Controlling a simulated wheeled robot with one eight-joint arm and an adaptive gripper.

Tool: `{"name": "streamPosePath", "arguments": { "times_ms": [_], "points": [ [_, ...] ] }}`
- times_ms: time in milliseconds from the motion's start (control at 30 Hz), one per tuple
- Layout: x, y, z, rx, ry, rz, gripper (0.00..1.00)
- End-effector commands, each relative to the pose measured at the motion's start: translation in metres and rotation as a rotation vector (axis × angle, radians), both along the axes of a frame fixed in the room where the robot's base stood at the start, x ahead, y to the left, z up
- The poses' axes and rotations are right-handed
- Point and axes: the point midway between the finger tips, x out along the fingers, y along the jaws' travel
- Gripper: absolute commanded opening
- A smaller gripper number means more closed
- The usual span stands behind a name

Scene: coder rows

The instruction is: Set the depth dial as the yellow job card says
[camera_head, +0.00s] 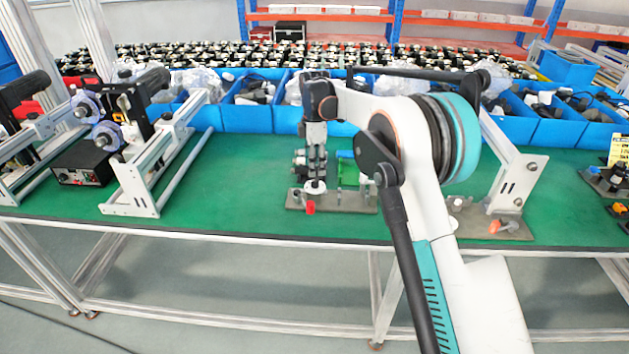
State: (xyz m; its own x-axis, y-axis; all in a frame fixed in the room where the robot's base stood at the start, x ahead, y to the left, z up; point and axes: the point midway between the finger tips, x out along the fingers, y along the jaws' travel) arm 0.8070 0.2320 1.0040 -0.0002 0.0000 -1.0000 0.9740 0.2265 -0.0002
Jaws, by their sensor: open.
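A yellow job card (619,150) stands at the far right edge, partly cut off; its print is too small to read. My gripper (316,178) points down over a grey fixture plate (345,205) in the middle of the bench. It is open, with its fingertips at or just above a pale round knob (315,188) on that plate. I cannot tell whether they touch it. The knob may be a dial; no scale is readable. A red block (311,207) sits at the plate's front, just below the knob. A green part (348,172) stands right of the gripper.
A similar plate with an orange part (496,226) lies right of my arm, and a dark fixture (606,182) stands by the card. Metal frames with a black control box (84,165) fill the left. Blue bins (245,118) line the back. Green bench (240,185) is clear left of the gripper.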

Motion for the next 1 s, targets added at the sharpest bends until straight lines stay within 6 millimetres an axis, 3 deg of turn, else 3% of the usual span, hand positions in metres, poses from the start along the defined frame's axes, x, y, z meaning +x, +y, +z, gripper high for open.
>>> {"name": "streamPosePath", "arguments": {
  "times_ms": [100, 300, 733, 933, 1000],
  "points": [
    [0.0, 0.0, -0.025, 0.0, 0.0, 0.0, 0.42],
    [0.0, 0.0, -0.048, 0.0, 0.0, -0.001, 0.42],
    [0.0, 0.0, -0.056, 0.0, 0.0, -0.001, 0.42],
    [0.0, 0.0, -0.056, 0.0, 0.0, -0.001, 0.0],
    [0.0, 0.0, -0.056, 0.0, 0.0, -0.001, 0.0]
  ]
}}
